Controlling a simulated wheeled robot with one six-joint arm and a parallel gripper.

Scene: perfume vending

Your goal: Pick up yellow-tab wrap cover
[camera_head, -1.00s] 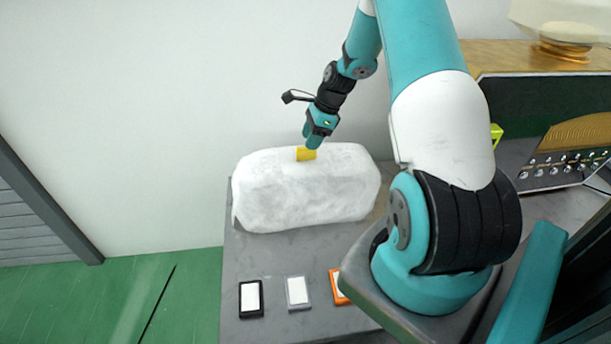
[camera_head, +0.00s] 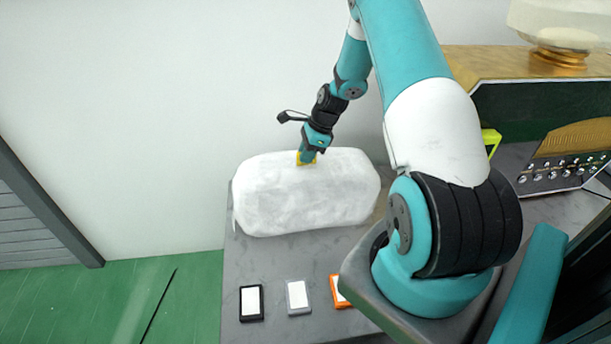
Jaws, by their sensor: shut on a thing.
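The wrap cover (camera_head: 300,205) is a large white, rounded, wrinkled block on the grey table near the back wall. Its yellow tab (camera_head: 300,162) stands at the top of the cover, partly hidden by my gripper. My gripper (camera_head: 306,159) reaches down from above and is shut on the yellow tab. The cover looks to be on or very close to the table; a gap beneath it cannot be made out. What is under the cover is hidden.
Black (camera_head: 251,303), grey (camera_head: 298,297) and orange (camera_head: 338,292) framed cards lie at the table's front. A control panel with several knobs (camera_head: 565,170) and a gold-topped machine (camera_head: 500,57) stand at the right. Bare grey table (camera_head: 265,260) lies between cover and cards.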

